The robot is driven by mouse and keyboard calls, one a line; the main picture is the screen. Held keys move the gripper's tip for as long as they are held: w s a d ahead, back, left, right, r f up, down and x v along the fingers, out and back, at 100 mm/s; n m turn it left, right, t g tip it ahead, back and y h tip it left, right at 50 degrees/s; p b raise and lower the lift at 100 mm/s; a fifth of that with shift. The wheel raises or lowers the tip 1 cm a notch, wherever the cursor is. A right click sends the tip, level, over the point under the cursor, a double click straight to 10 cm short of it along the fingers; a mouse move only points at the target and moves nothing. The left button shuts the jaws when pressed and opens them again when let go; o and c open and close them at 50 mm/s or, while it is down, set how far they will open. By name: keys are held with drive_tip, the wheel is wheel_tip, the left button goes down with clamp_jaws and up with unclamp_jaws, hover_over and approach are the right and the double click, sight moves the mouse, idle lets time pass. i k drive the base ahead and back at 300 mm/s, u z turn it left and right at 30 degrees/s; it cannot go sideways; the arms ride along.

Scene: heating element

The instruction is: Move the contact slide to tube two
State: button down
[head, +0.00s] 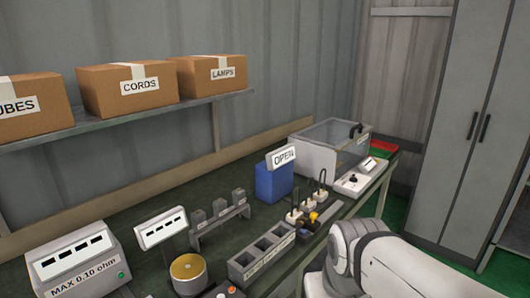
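A small yellow part (313,217), perhaps the contact slide, sits on a dark low rail (325,212) near the front edge of the bench in the head view. Behind the rail stand a few short pale posts (292,216) with thin dark leads rising from them; they may be the tubes. I cannot tell which one is tube two, and the picture is too small to show how the yellow part touches them. My white arm shows at the lower right, in front of the bench. My gripper is not visible.
A grey compartment tray (262,255) stands left of the rail. A blue box with an "OPEN" sign (281,157) and a clear-lidded case (331,146) stand behind. Meters and a round brass-coloured piece (188,270) are at left. Tall grey cabinets (450,130) stand at right.

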sight(311, 224)
drive_tip(key=i, duration=0.7)
drive_tip(key=z, duration=0.35)
drive_tip(key=k, duration=1.3)
drive_tip(key=z, duration=0.6)
drive_tip(key=i, duration=1.7)
drive_tip(key=u, duration=0.65)
